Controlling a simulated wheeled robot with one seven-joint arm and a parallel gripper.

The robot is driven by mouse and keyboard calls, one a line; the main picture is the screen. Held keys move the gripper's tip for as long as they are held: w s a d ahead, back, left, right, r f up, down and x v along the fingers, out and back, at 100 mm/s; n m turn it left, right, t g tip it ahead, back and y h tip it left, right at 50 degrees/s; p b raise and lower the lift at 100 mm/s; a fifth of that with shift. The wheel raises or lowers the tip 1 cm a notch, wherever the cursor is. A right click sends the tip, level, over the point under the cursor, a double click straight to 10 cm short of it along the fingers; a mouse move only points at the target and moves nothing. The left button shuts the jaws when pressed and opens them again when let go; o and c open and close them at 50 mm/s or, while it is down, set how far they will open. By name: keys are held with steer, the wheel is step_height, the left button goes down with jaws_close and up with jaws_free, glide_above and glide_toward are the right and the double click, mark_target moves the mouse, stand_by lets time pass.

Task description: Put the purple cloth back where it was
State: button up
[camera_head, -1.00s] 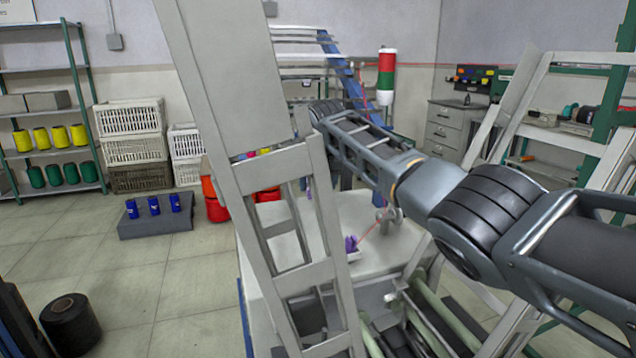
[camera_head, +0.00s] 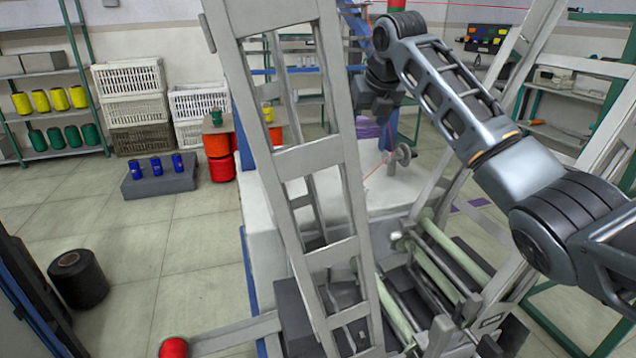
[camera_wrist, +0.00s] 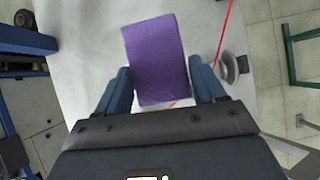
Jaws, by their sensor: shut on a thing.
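The purple cloth (camera_wrist: 155,45) is a flat, rectangular piece in the wrist view, between the two blue fingers of my gripper (camera_wrist: 159,68). My gripper is shut on it, over the white machine top (camera_wrist: 85,35). In the head view a part of the purple cloth (camera_head: 367,128) shows below my wrist, behind the grey upright frame. My fingers are hidden there. Whether the cloth touches the white top is unclear.
A grey ladder-like frame (camera_head: 318,165) stands close in front. A thin red thread (camera_wrist: 226,30) runs beside the cloth, near a grey round wheel (camera_wrist: 228,66). Rollers (camera_head: 455,262) lie lower right. Blue spools (camera_head: 155,166) stand on a grey block; open floor lies left.

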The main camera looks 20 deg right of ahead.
steer(key=shift+s+d, duration=0.45)
steer(key=shift+s, duration=0.2)
steer(key=w+a+f, duration=0.2)
steer(key=a, duration=0.1)
steer(key=w+a+f, duration=0.2)
steer(key=a, duration=0.1)
steer(key=w+a+f+p, duration=0.1)
steer(key=a+f, duration=0.1)
steer(key=a, duration=0.1)
steer(key=shift+w+a+f, duration=0.25)
steer(key=shift+w+f, duration=0.05)
steer(key=shift+w, duration=0.1)
steer(key=shift+a+f, duration=0.1)
steer(key=shift+f, duration=0.05)
steer(key=shift+f+p, duration=0.4)
steer(key=shift+f, duration=1.55)
steer(key=shift+f, duration=0.1)
steer(key=o, duration=1.4)
